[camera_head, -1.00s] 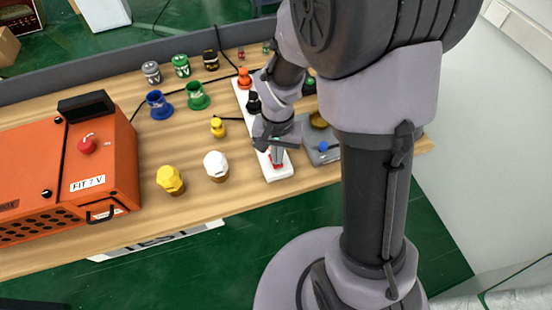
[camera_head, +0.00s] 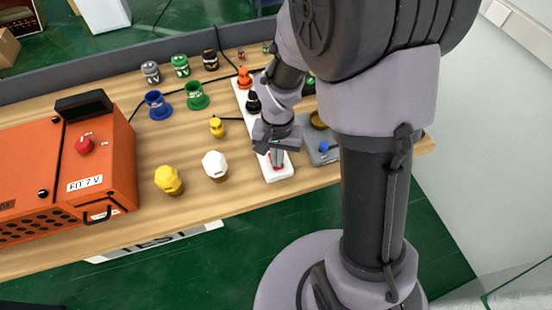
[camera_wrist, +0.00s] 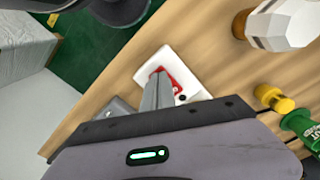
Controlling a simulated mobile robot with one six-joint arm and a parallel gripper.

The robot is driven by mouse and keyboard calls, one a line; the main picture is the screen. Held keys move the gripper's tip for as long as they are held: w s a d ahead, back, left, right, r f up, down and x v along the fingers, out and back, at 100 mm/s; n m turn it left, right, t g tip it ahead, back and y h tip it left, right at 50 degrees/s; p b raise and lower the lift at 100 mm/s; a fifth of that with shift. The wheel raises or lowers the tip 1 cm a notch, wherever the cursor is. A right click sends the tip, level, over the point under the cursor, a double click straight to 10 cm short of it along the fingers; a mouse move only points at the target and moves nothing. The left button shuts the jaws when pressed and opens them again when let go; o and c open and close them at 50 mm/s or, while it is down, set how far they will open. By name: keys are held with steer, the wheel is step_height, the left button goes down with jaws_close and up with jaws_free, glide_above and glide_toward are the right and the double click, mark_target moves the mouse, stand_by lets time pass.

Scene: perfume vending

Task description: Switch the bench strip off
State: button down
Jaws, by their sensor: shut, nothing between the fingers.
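The bench strip (camera_head: 285,174) is a long white power strip on the wooden bench, with an orange plug (camera_head: 244,78) and a black plug (camera_head: 253,102) in its far part. Its red switch (camera_wrist: 182,78) is at the near end and shows around my fingertips in the wrist view. My gripper (camera_head: 277,163) is shut and empty, pointing down at the switch. In the wrist view the fingertips (camera_wrist: 157,78) overlap the switch's edge; whether they press it I cannot tell. The fingers hide part of the switch, so its position is unclear.
A white-capped bottle (camera_head: 215,164) and a yellow-capped one (camera_head: 168,180) stand left of the strip. A grey device with a blue knob (camera_head: 323,146) is close on the right. An orange machine (camera_head: 95,165) fills the bench's left.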

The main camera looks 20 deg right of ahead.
step_height(320, 180, up, 7)
steer(key=p, duration=0.5)
steer(key=s+a+r+t+y+b, duration=0.1)
steer(key=s+a+r+t+b, duration=0.1)
steer(key=s+r, duration=0.4)
steer(key=s+a+r+n+t+y+b, duration=0.1)
steer(key=s+a+r+t+b, duration=0.1)
steer(key=s+r, duration=0.4)
step_height(320, 180, up, 3)
steer(key=shift+s+f+n+t+b, duration=0.2)
steer(key=shift+s+n+t+b, duration=0.15)
steer(key=shift+t+b, duration=0.55)
